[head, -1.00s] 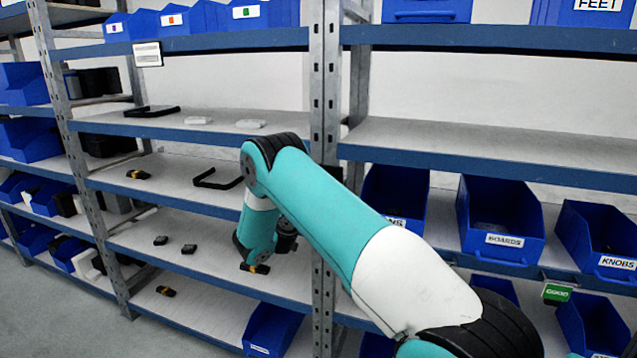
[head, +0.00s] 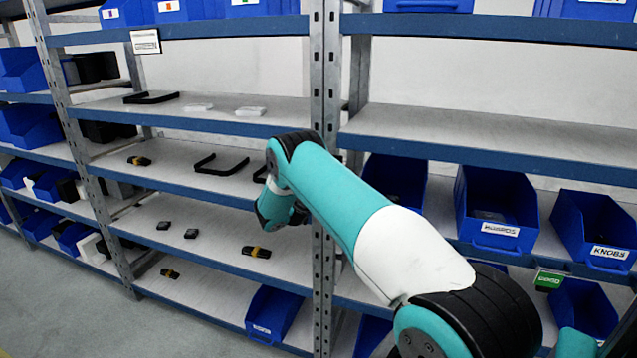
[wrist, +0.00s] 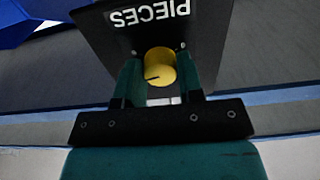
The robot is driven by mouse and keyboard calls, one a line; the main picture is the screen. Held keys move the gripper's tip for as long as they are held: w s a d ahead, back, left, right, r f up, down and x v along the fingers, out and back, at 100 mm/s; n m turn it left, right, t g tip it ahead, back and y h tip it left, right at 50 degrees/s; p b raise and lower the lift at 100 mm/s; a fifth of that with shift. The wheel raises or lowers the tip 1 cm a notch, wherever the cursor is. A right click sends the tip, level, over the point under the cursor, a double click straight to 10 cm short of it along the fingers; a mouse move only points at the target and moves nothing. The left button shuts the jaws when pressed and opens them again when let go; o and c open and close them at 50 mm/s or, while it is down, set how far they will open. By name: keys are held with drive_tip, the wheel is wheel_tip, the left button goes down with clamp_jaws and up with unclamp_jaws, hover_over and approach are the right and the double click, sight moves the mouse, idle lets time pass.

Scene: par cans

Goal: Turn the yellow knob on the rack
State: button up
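The yellow knob (wrist: 160,66) shows in the wrist view as a short round cylinder with a dark mark on its face. It sits on a dark panel (wrist: 105,47) with a white label that reads PIECES, upside down in this view. My gripper (wrist: 161,75) has one finger on each side of the knob, close to its sides. The fingers stand apart; contact with the knob is not clear. In the head view my arm hides the gripper's fingers and the knob.
Steel racks with blue-edged shelves fill the head view. A metal upright (head: 323,190) stands close to my arm. Blue bins stand at the right, one labelled KNOBS (head: 600,225). A black and yellow part (head: 257,252) lies on a lower shelf.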

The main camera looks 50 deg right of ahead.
drive_tip(key=shift+f+n+b, duration=0.15)
drive_tip(key=shift+n+b, duration=0.15)
drive_tip(key=shift+b, duration=0.35)
drive_tip(key=shift+s+r+n+b, duration=0.1)
drive_tip(key=shift+n+b, duration=1.1)
drive_tip(key=shift+n, duration=6.55)
drive_tip(key=shift+r+n+b, duration=0.1)
drive_tip(key=shift+n+b, duration=1.1)
drive_tip(key=shift+n, duration=6.55)
drive_tip(key=o, duration=0.9)
